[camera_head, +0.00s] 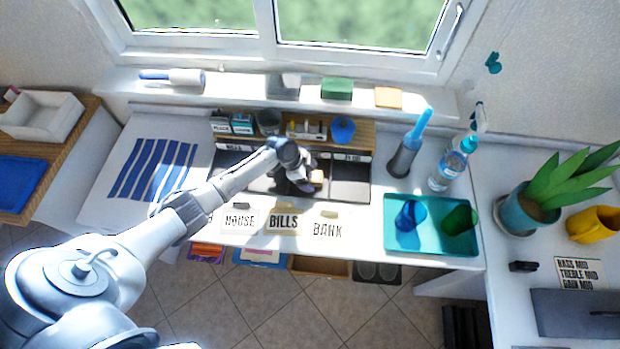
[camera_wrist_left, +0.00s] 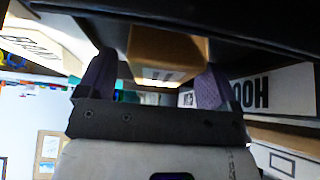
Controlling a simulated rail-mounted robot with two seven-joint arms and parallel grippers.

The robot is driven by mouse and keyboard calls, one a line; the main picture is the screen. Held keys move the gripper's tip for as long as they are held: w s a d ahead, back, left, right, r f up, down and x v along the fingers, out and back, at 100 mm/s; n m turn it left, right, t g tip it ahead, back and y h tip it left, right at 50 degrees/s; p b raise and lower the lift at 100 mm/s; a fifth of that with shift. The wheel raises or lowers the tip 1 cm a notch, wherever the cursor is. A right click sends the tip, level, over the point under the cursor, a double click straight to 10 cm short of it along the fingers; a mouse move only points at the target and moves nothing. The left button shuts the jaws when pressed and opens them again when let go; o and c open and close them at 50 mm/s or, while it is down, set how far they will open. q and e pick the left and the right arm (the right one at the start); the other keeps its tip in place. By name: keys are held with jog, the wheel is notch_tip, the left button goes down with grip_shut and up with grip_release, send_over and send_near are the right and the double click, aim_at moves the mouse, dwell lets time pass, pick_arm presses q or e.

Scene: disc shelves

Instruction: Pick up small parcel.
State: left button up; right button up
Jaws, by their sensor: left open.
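The small parcel is a brown cardboard box (camera_head: 317,176), partly hidden by my left gripper (camera_head: 306,184) in the head view. It lies at the dark shelf area in the middle of the desk. In the left wrist view the parcel (camera_wrist_left: 170,45) sits between the two purple fingers of my left gripper (camera_wrist_left: 155,80). The fingers are apart, one on each side of the box, with a gap visible at least on the left. I cannot tell whether either finger touches it. My right gripper is not in view.
Labelled cards reading HOUSE, BILLS (camera_head: 284,221) and BANK line the desk's front. A wooden shelf with small boxes (camera_head: 243,124) stands behind. A teal tray (camera_head: 440,246) with cups, a bottle (camera_head: 454,163) and a grey holder (camera_head: 403,158) stand to the right.

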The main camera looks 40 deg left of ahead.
pick_arm(q)
jog(key=shift+f, duration=0.15)
jog(key=shift+c, duration=0.3)
jog(key=c, duration=1.1)
